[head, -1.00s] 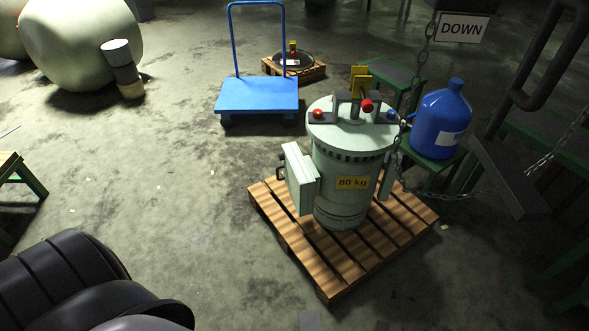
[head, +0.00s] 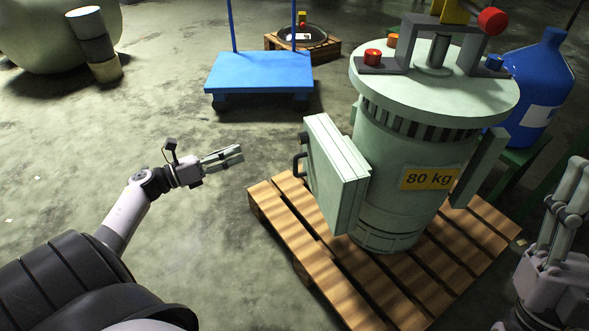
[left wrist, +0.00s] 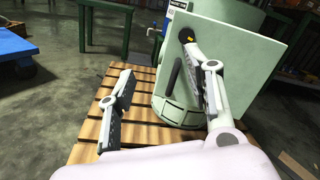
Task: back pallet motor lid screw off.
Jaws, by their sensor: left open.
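A pale green motor (head: 405,170) with an "80 kg" label stands upright on a wooden pallet (head: 290,205). Its round top plate (head: 445,85) carries a grey bracket and red (head: 372,57), orange (head: 392,40) and blue (head: 494,62) knobs. A flat side box (head: 335,175) has a black handle, also visible in the left wrist view (left wrist: 175,77). My left gripper (head: 240,152) is open and empty, left of the box and apart from it; the left wrist view shows its spread fingers (left wrist: 158,62). My right gripper (head: 570,185) is partly cut off at the right edge; its opening is unclear.
A second pallet (head: 325,50) at the back holds a dark round object (head: 300,36) with a small red piece on top. A blue cart (head: 258,75) stands before it. A blue jug (head: 535,90) stands behind the motor.

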